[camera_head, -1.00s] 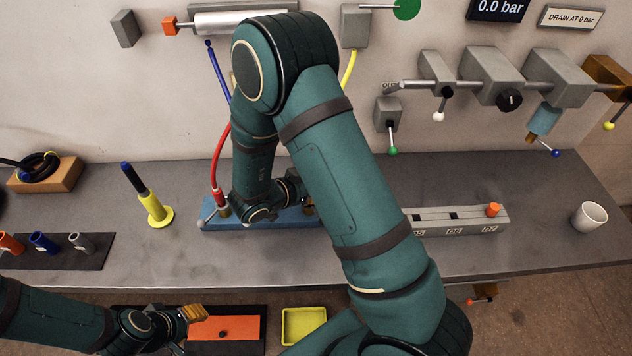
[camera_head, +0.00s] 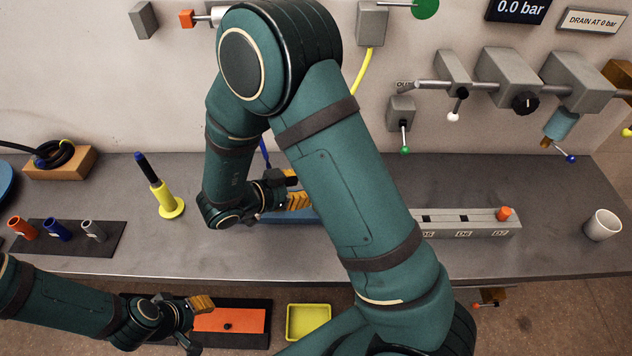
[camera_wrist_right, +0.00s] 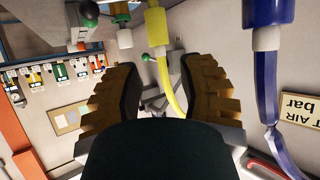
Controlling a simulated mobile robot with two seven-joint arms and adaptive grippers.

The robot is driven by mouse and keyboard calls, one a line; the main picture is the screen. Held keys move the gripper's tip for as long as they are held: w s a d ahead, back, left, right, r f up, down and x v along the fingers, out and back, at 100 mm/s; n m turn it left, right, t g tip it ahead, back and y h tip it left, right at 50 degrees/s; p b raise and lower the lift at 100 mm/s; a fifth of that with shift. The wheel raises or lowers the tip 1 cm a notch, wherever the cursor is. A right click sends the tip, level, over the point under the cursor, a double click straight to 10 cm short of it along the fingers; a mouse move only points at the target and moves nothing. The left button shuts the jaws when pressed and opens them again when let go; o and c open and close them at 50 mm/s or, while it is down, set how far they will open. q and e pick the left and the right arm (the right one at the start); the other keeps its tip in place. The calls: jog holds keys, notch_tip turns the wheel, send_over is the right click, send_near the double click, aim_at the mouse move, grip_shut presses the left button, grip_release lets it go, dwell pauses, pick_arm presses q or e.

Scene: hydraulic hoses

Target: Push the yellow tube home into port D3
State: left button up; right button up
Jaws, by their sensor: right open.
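The yellow tube (camera_head: 362,72) comes down from a grey wall box in the head view and passes behind my right arm. In the right wrist view, the yellow tube (camera_wrist_right: 164,65) with its yellow end piece and pale collar lies between the fingers of my right gripper (camera_wrist_right: 160,90), with gaps on both sides. In the head view my right gripper (camera_head: 295,199) is over the blue base (camera_head: 285,218). Port D3 is hidden behind my right arm; whether the tube end sits in it cannot be told. My left gripper (camera_head: 195,322) is open and empty before the bench.
A grey block (camera_head: 470,225) labelled D5, D6 and D7 carries an orange plug (camera_head: 505,214). A blue tube (camera_wrist_right: 265,75) is close beside the right finger in the wrist view. A yellow stand (camera_head: 166,199) and a white cup (camera_head: 602,225) stand on the bench.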

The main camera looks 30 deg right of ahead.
jog(key=shift+v, duration=1.6)
jog(key=shift+a, duration=0.1)
